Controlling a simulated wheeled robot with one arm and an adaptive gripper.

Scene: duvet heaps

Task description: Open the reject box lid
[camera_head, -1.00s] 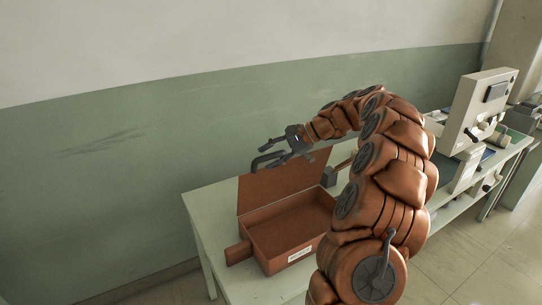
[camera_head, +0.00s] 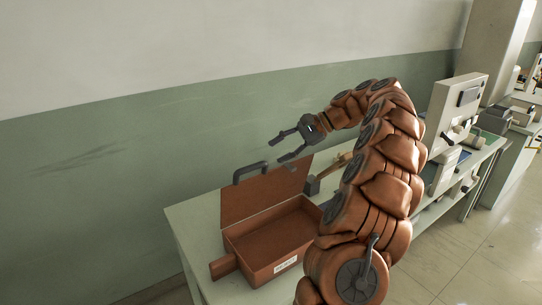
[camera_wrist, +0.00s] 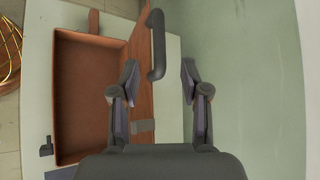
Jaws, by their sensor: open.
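The reject box (camera_head: 268,244) is a brown open-topped box with a white label on its front, standing on the pale table. Its lid (camera_head: 262,193) stands raised along the back edge, with a dark grey handle (camera_head: 250,173) at its top edge. The box interior looks empty. My gripper (camera_head: 280,149) is open and empty, above and to the right of the handle, apart from it. In the wrist view the handle (camera_wrist: 156,45) lies beyond the open fingers (camera_wrist: 160,75), and the box tray (camera_wrist: 85,98) is at the left.
The pale green table (camera_head: 190,222) has free room left of the box. A dark-headed tool with a wooden handle (camera_head: 313,185) lies right of the lid. A white machine (camera_head: 455,112) stands further right. The wall is close behind the table.

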